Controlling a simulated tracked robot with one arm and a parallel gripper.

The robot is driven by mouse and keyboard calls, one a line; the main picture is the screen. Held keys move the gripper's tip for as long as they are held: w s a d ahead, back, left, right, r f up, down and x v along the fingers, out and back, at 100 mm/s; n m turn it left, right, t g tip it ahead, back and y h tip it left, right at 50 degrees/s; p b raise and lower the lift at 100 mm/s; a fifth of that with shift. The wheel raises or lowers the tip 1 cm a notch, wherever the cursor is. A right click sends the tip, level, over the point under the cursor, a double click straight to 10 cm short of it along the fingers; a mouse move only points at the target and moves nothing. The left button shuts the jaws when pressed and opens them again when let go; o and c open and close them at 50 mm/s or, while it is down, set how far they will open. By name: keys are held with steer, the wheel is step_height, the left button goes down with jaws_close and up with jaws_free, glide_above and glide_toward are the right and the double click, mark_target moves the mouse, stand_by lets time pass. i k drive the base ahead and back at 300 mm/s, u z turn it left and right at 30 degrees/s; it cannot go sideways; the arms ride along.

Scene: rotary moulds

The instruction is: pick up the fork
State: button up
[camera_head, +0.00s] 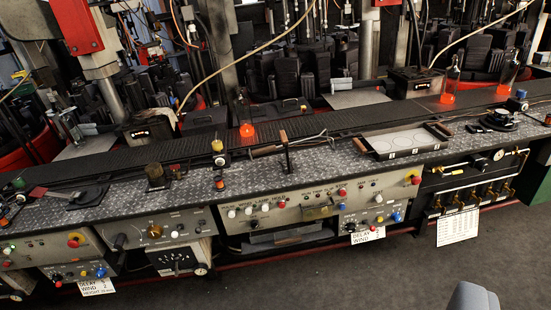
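A long thin metal tool (304,139) lies along the back of the speckled metal worktop, near the middle of the view. Its right end looks split, so it may be the fork, but it is too small to be sure. A dark T-shaped tool with a brown handle (283,137) stands across it. A flat tool with a reddish handle (40,192) lies at the far left of the worktop. My gripper's fingers do not show. A grey rounded shape (473,299) at the bottom right edge may be part of me.
The worktop (240,180) runs above control panels with knobs. A pale tray with round marks (403,141) sits right of the tool. Glowing glass bottles (246,115) (449,85) stand on the dark conveyor behind. The floor (350,275) in front is clear.

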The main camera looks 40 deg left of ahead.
mark_target(284, 139)
steer(key=u, duration=0.5)
steer(key=i, duration=0.7)
steer(key=u, duration=0.65)
steer(key=i, duration=1.35)
steer(key=z, duration=0.4)
